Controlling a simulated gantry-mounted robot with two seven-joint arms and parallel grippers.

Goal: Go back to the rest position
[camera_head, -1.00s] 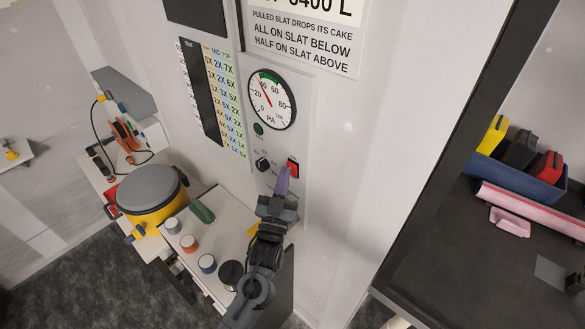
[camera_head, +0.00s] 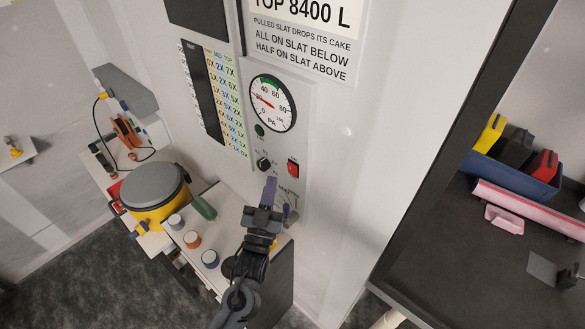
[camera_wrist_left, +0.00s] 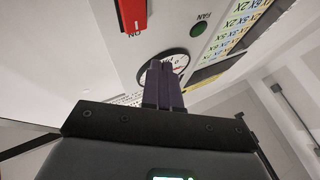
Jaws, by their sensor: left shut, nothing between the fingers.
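My left gripper (camera_head: 270,189) is in front of the white control panel, below the red rocker switch (camera_head: 293,169) and to its left. Its purple fingers are shut with nothing between them and do not touch the switch. In the left wrist view, the closed fingers (camera_wrist_left: 163,86) point toward the panel, with the red switch (camera_wrist_left: 132,14) at upper left and the green FAN lamp (camera_wrist_left: 199,30) to the right. The round PA gauge (camera_head: 272,103) has its red needle near 20. My right gripper is in neither view.
A white bench top (camera_head: 235,228) lies below the panel with small jars and a green object (camera_head: 203,207). A yellow drum (camera_head: 155,192) stands to the left. A dark shelf (camera_head: 440,245) with a blue bin (camera_head: 515,177) is at right. Plain wall lies between.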

